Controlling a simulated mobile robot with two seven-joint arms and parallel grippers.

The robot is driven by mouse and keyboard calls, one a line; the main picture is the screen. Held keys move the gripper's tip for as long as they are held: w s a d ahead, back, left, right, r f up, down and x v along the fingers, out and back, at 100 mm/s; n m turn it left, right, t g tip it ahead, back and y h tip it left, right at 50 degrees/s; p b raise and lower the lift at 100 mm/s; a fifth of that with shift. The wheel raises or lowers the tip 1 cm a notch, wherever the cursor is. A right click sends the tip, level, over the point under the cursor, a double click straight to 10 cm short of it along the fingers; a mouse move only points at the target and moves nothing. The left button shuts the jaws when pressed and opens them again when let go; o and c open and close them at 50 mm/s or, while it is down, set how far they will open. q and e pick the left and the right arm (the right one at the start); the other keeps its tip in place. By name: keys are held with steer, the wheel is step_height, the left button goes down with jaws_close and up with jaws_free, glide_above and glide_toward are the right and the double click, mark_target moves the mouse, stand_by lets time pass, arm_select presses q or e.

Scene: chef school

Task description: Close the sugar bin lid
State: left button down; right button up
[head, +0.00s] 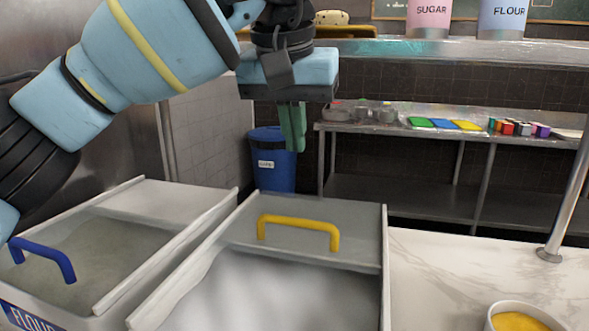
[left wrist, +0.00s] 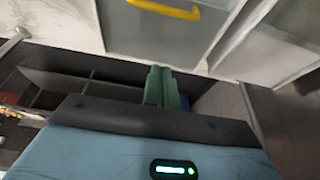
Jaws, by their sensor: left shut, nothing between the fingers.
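The bin with the yellow handle stands at centre front in the head view, its label out of view; I take it as the sugar bin (head: 155,300). Its clear lid (head: 360,225) lies over the rear part, and white contents show in front of the lid's edge. The yellow handle (head: 298,222) stands up on the lid; it also shows in the left wrist view (left wrist: 165,10). My left gripper (head: 298,148) has green fingers, shut and empty, pointing down. In the picture they are above the handle, apart from it. The fingertips (left wrist: 162,70) also show in the left wrist view. My right gripper is not in view.
A flour bin (head: 150,195) with a blue handle (head: 40,258) stands at left. A marble counter (head: 440,285) with a bowl of yellow food (head: 525,318) and a metal post (head: 568,200) is at right. A blue trash bin (head: 270,165) and metal shelf (head: 410,190) stand behind.

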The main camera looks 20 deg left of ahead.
arm_select(q)
steer(key=b, duration=0.2)
glide_above(292, 239)
steer(key=w, duration=0.4)
step_height(292, 239, down, 9)
steer(key=shift+r, duration=0.1)
steer(key=shift+s+f, duration=0.35)
steer(key=shift+s, duration=0.8)
steer(key=shift+s+f, duration=0.1)
steer(key=shift+s, duration=0.7)
